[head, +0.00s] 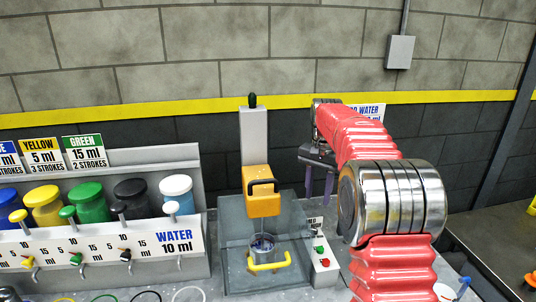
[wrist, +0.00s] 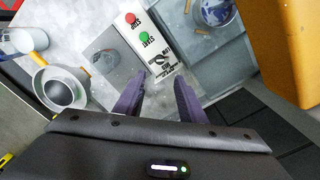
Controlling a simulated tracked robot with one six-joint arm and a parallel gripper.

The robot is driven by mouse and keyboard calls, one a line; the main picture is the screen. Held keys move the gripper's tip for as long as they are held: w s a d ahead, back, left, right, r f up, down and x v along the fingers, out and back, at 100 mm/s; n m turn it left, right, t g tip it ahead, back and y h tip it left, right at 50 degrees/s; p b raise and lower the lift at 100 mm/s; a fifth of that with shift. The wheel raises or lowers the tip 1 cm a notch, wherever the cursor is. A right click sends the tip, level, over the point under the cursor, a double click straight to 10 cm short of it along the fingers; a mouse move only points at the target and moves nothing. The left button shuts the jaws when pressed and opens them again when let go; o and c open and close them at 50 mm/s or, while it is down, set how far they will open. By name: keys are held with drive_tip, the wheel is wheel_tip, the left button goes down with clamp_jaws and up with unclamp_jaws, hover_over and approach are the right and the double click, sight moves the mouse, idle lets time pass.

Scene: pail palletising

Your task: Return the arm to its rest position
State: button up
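My gripper (head: 318,186) hangs from the red-sleeved arm, fingers pointing down, to the right of the orange machine head (head: 263,204). In the wrist view its two purple fingers (wrist: 158,90) stand apart with nothing between them, so it is open and empty. A small metal pail (head: 262,246) with bluish contents stands in the grey machine bay under the orange head, behind a yellow handle (head: 268,265). The pail also shows at the top right of the wrist view (wrist: 216,14). My gripper is apart from it.
A button box (head: 322,258) with red and green buttons stands right of the bay. Coloured paint jars (head: 90,202) line a dispenser rack at left. A round metal vessel (wrist: 62,92) and a white cylinder (wrist: 18,40) are at the left of the wrist view. A wall rises behind.

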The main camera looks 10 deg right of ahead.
drive_tip(key=s+a+r+n+t, duration=0.15)
drive_tip(key=s+a+r, duration=0.25)
drive_tip(key=s, duration=0.4)
drive_tip(key=s+a+r+n+t, duration=0.1)
drive_tip(key=s+a+r+n, duration=0.25)
drive_tip(key=s, duration=0.45)
drive_tip(key=s+a+f+n+t, duration=0.1)
drive_tip(key=s+a+f+n, duration=0.1)
drive_tip(key=s, duration=0.7)
drive_tip(key=s+a+f+n+t, duration=0.1)
drive_tip(key=s+a+f+t, duration=0.1)
drive_tip(key=s, duration=0.8)
drive_tip(key=shift+s+a+f+n, duration=0.2)
drive_tip(key=shift+a+f+n, duration=0.3)
drive_tip(key=shift+f, duration=0.45)
